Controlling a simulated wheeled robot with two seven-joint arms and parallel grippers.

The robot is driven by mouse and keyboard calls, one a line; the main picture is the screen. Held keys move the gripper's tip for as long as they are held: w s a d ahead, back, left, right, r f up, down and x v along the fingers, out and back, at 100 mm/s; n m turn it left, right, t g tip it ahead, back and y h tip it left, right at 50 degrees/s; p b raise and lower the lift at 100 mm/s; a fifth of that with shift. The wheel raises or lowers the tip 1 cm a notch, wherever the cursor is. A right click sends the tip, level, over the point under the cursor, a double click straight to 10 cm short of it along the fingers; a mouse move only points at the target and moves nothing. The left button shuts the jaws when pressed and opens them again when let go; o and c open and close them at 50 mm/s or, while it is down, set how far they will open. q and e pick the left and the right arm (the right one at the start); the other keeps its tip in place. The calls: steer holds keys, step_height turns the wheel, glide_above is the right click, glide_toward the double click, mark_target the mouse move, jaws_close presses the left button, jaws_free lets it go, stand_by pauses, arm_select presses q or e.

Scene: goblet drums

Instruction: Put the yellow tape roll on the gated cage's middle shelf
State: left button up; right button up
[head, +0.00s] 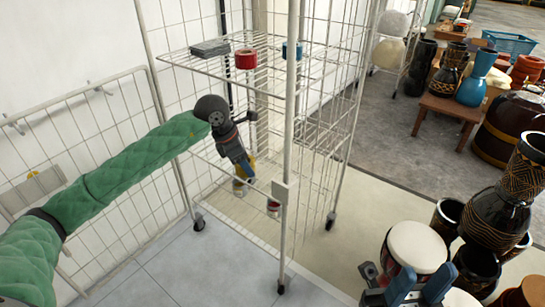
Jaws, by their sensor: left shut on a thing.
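The gated cage (288,130) is a white wire frame on castors with several shelves. Its middle shelf (310,135) is a wire grid, partly hidden by my arm and gripper. My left gripper (242,165) reaches in from the left, tilted downward at the cage's middle. It is shut on a yellow thing, apparently the yellow tape roll (250,159), mostly hidden by the fingers. I cannot tell whether the roll touches the shelf. My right gripper (405,288) shows at the bottom edge beside the drums; its jaw opening is unclear.
The upper shelf (190,63) holds a grey stack (210,48), a red roll (246,59) and a blue roll (292,50). A red-and-white item (273,207) sits low in the cage. A wire gate panel (110,115) stands left. Drums (418,246) crowd the lower right.

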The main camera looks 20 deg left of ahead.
arm_select(q)
steer(key=b, duration=0.1)
glide_above(278, 165)
steer(key=a, duration=0.1)
steer(key=shift+s+a+f, duration=0.2)
steer(key=shift+s+f, duration=0.35)
steer(key=shift+f, duration=0.2)
steer(key=shift+f+b, duration=0.7)
steer(key=shift+f, duration=1.95)
steer(key=shift+w+f, duration=0.15)
steer(key=shift+f, duration=0.1)
steer(key=o, duration=1)
steer(key=p+v, duration=0.1)
steer(key=v, duration=0.6)
steer(key=shift+r, duration=0.4)
